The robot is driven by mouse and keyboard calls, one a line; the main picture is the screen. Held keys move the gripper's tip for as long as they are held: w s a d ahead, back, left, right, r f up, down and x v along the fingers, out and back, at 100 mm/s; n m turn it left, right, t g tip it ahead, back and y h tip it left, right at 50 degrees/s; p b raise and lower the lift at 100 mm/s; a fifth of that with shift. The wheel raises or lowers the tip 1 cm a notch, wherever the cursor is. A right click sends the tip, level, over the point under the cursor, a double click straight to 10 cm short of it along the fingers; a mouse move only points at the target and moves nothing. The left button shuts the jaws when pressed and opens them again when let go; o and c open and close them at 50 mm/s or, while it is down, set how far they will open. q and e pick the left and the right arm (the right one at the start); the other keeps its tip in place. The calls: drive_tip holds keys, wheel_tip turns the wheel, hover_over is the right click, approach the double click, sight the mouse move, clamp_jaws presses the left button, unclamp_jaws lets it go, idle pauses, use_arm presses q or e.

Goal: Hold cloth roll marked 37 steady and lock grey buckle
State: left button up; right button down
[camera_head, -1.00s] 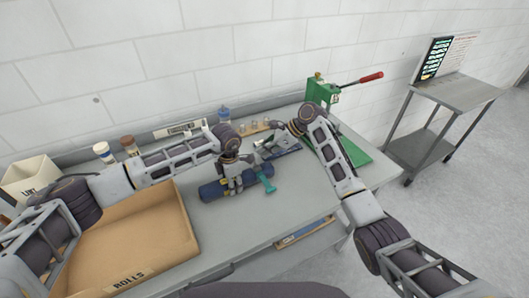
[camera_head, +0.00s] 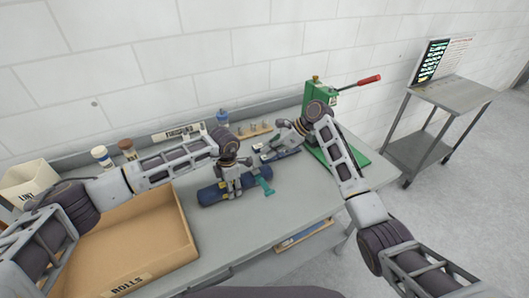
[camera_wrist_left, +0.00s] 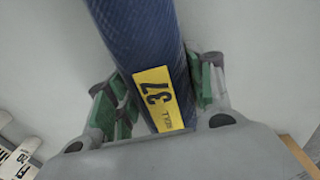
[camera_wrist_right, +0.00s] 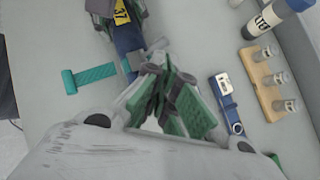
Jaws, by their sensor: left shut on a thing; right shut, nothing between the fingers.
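The blue cloth roll (camera_head: 209,196) lies on the bench; its yellow label marked 37 (camera_wrist_left: 160,95) shows in the left wrist view. My left gripper (camera_head: 230,187) is shut around the roll from above, with green pads (camera_wrist_left: 207,80) on either side. A teal strap (camera_head: 264,186) sticks out by the roll's right end and lies flat in the right wrist view (camera_wrist_right: 92,76). A small grey piece (camera_wrist_right: 158,46), possibly the buckle, shows beside that end; whether it is locked cannot be told. My right gripper (camera_wrist_right: 160,98) is shut and empty, above the bench beyond the roll's end.
A cardboard tray marked ROLLS (camera_head: 186,220) stands at left. A green press with red handle (camera_head: 318,95) stands at right.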

drive_tip(key=w+d+r, duration=0.5)
drive_tip(key=r, duration=0.3)
idle(0.4)
drive_tip(key=shift+d+r, duration=0.1)
use_arm(q)
drive_tip(key=o, duration=1.5)
drive_tip(key=shift+r, duration=0.15)
drive_tip(key=r, duration=1.1)
drive_tip(key=shift+s+d+r, duration=0.15)
drive_tip(key=shift+s+r, duration=0.1)
drive_tip(key=shift+r, duration=0.1)
